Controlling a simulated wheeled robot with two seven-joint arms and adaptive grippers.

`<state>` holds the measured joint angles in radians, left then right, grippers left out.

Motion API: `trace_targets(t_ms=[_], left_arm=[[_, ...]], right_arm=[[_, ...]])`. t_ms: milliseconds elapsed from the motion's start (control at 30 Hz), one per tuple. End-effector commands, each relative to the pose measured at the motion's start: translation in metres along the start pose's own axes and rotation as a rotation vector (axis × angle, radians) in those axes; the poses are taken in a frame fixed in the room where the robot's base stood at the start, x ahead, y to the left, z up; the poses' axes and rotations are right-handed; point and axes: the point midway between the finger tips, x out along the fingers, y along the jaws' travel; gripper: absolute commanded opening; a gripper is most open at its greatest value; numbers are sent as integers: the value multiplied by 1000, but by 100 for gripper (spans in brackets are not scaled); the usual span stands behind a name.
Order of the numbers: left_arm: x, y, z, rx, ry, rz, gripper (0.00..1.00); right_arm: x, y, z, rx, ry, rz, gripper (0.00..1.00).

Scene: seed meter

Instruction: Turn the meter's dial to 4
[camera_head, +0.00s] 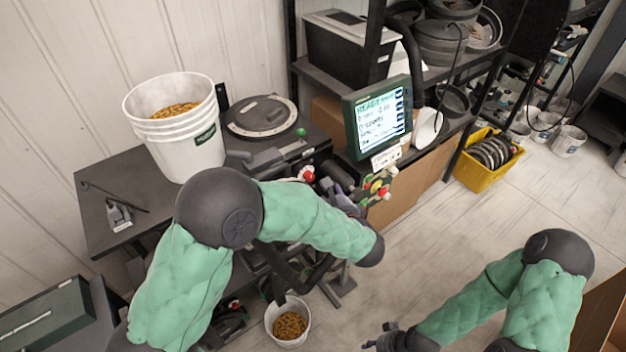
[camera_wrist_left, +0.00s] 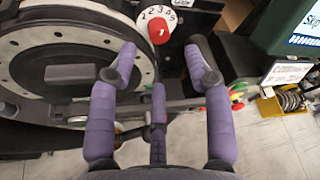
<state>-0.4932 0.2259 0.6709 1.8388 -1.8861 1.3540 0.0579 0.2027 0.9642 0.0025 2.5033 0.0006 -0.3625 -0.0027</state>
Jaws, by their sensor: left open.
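The meter's dial is a white numbered disc (camera_wrist_left: 147,17) with a red knob (camera_wrist_left: 158,33) at its lower part, at the top of the left wrist view. Numbers 1 to 5 show around it; which one the knob points at I cannot tell. In the head view a red knob (camera_head: 308,174) shows on the meter beside my left arm. My left gripper (camera_wrist_left: 160,65) is open, its purple fingers spread below the dial, with nothing between them. My right gripper (camera_head: 378,340) is low, far from the meter.
A large round plate (camera_wrist_left: 60,55) lies left of the dial. A monitor (camera_head: 378,115) stands right of the meter. A small seed bucket (camera_head: 288,338) is below. The floor at right is mostly clear.

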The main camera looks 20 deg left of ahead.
Motion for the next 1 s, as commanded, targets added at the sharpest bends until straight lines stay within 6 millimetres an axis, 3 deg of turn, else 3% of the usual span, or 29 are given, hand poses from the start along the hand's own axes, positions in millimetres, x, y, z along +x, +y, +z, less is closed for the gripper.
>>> trace_targets(t_ms=[200,400,833,1000], left_arm=[[40,1,0,-1,-1,5,51],[63,0,0,-1,0,3,51],[71,1,0,0,1,2,51],[70,1,0,0,2,2,3]], right_arm=[[-2,-1,0,0,0,0,40],[-3,-1,0,0,0,0,40],[-3,-1,0,0,1,0,40],[-3,-1,0,0,1,0,40]])
